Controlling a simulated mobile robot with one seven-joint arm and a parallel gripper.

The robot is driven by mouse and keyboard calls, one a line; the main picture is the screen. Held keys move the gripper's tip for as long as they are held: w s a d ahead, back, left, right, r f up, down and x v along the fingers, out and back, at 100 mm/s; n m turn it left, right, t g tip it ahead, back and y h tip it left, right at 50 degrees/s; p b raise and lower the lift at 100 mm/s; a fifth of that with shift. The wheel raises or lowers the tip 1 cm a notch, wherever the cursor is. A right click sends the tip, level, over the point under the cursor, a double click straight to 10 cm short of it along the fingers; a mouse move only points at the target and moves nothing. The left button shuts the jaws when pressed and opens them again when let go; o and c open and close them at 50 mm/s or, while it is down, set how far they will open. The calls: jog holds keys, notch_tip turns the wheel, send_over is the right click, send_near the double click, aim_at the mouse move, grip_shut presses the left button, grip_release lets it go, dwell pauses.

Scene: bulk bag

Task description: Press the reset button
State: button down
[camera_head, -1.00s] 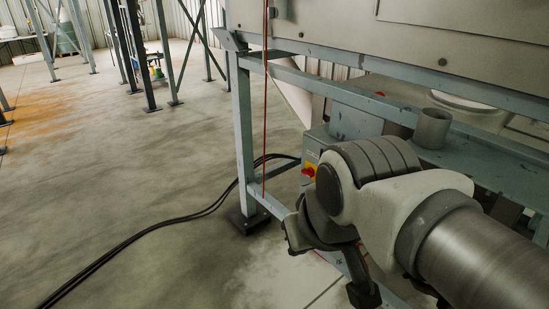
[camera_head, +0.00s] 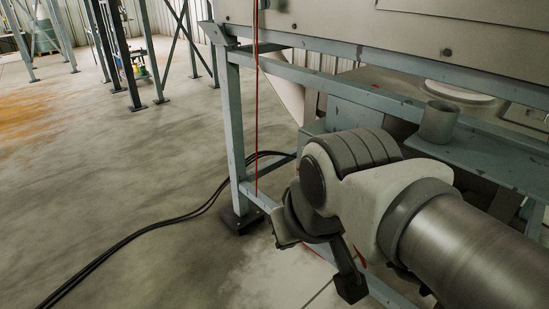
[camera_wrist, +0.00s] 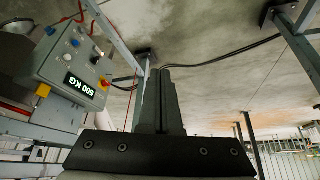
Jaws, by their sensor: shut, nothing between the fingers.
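A grey control box (camera_wrist: 78,62) shows in the wrist view at the upper left, seen upside down with a "500 KG" display (camera_wrist: 80,83). I cannot read which one is labelled reset. My gripper (camera_wrist: 163,72) is shut and empty in the middle of the wrist view, right of the box and apart from it in the picture. In the head view my arm hides the box's front.
A blue-grey steel frame (camera_head: 236,140) stands around the box, with a thin red cable (camera_head: 257,110) hanging down it. A short grey tube (camera_head: 438,122) stands on a ledge at the right. Black cables (camera_head: 150,234) cross the floor.

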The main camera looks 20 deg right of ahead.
notch_tip(320, 180, down, 16)
jog(key=r+b, duration=0.1)
jog(key=b, duration=1.3)
jog(key=w+d+f+m+p, duration=0.1)
jog(key=w+d+m, duration=0.15)
jog(key=w, duration=0.45)
jog(key=w+d+f+m+p, duration=0.1)
jog(key=w+d+m, duration=0.15)
jog(key=w, duration=0.45)
jog(key=w+d+f+m+t, duration=0.2)
jog(key=w+d+f+m, duration=0.25)
jog(key=f, duration=0.25)
jog(key=w+d+f+m+t+h, duration=0.1)
jog(key=w+d+f+m+t, duration=0.25)
jog(key=d+f+m, duration=0.35)
jog(key=w+d+f+m+t, duration=0.2)
jog(key=w+f+m, duration=0.2)
jog(key=f, duration=0.4)
jog(key=s+d+r+m+t+h+b, duration=0.1)
jog(key=s+d+m+t+h, duration=0.1)
jog(key=d+m+h, duration=0.3)
jog(key=d+m+t, duration=0.1)
jog(key=d+m, duration=0.2)
jog(key=m, duration=0.2)
jog(key=shift+s+r, duration=0.15)
jog(key=shift+s, duration=0.15)
jog(key=w+d+b, duration=0.1)
jog(key=w+d, duration=0.2)
jog(key=d, duration=0.5)
jog(key=shift+w, duration=0.2)
